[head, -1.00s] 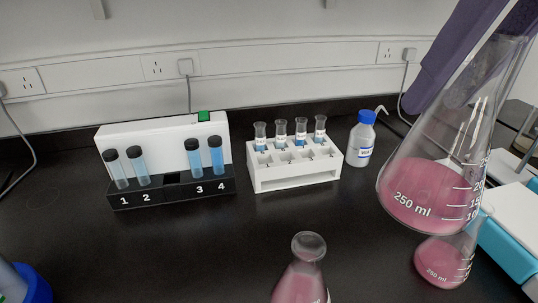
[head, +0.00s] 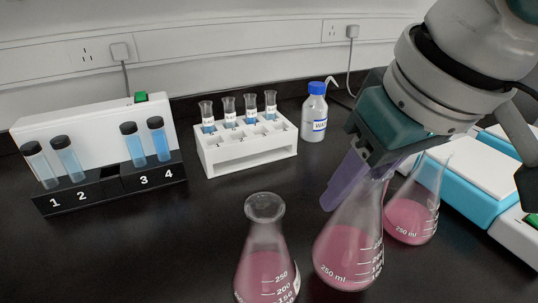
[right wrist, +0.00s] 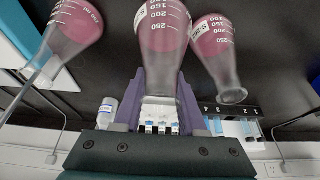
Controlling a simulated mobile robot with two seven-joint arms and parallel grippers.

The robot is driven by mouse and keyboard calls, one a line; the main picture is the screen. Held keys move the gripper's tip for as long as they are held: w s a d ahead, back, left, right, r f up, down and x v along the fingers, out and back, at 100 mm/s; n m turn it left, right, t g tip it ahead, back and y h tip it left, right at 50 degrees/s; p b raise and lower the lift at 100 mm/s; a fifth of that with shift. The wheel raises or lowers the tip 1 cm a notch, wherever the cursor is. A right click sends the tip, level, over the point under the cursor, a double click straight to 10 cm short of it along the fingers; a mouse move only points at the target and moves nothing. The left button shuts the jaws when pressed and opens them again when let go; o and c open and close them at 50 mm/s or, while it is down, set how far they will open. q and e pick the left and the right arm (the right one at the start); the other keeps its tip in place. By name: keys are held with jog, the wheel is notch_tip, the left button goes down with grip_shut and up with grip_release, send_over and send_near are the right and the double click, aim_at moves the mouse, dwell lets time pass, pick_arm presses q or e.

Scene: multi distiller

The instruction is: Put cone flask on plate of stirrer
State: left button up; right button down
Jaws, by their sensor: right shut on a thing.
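My right gripper (head: 362,185) points down with its purple fingers shut on the neck of a cone flask (head: 345,250) of pink liquid. In the right wrist view this flask (right wrist: 163,35) is upright between the two fingers (right wrist: 160,85). I cannot tell whether its base touches the bench. A second pink flask (head: 265,265) stands to its left, and a third (head: 410,215) stands behind it to the right. Blue-and-white devices with flat white tops (head: 475,160), apparently the stirrers, stand at the right, partly hidden by my arm. My left gripper is out of view.
A black-and-white rack (head: 110,190) with blue-liquid tubes stands at the left. A white rack (head: 250,150) with small vials stands at the back middle, beside a blue-capped bottle (head: 314,115). The black bench (head: 165,255) is clear at the front left.

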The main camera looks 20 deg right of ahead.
aim_at(348, 210)
jog(key=shift+f+b, duration=0.35)
jog(key=shift+f, duration=1.3)
jog(key=shift+f, duration=0.1)
jog(key=shift+c, duration=2.4)
grip_release()
